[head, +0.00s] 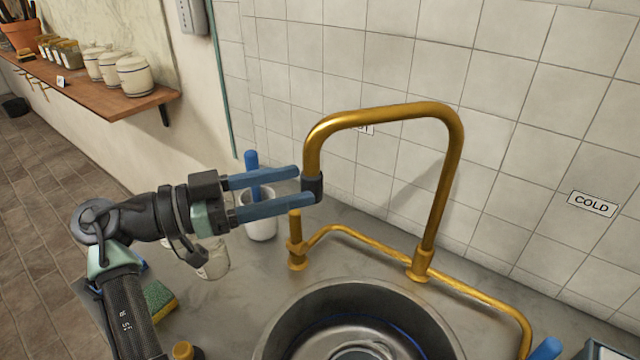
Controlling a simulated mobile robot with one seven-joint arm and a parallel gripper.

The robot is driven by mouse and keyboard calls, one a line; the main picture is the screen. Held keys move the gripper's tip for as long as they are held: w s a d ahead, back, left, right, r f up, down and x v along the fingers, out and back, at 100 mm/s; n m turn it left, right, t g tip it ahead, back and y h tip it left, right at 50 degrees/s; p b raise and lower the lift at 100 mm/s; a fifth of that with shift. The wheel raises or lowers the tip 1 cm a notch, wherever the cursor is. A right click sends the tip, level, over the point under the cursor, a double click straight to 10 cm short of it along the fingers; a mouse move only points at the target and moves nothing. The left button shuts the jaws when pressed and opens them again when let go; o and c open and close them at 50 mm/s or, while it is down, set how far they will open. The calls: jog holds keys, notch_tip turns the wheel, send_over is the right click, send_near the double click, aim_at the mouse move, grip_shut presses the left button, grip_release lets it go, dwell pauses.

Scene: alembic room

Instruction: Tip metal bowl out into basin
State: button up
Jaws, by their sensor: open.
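The basin (282,325) is a round dark metal sink set in the counter at the bottom of the view, cut off by the lower edge. A round shiny metal shape (362,352) shows inside it; I cannot tell whether it is the metal bowl or the basin's floor and drain. No other metal bowl is clearly seen. My gripper (304,185) is open, its two blue fingers pointing right, above and left of the basin. The fingertips are at the black nozzle of the brass spout (312,187); I cannot tell whether they touch it.
The brass tap (440,190) arches over the back of the basin, with a brass pipe (480,285) along the counter. A white cup (262,225), clear glass (213,262) and green-yellow sponge (159,299) stand left. A tiled wall closes the back; a shelf (85,85) holds jars.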

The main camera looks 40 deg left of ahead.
jog(key=b+v, duration=0.1)
jog(key=v, duration=0.5)
jog(key=shift+s+a, duration=0.1)
dwell(0.4)
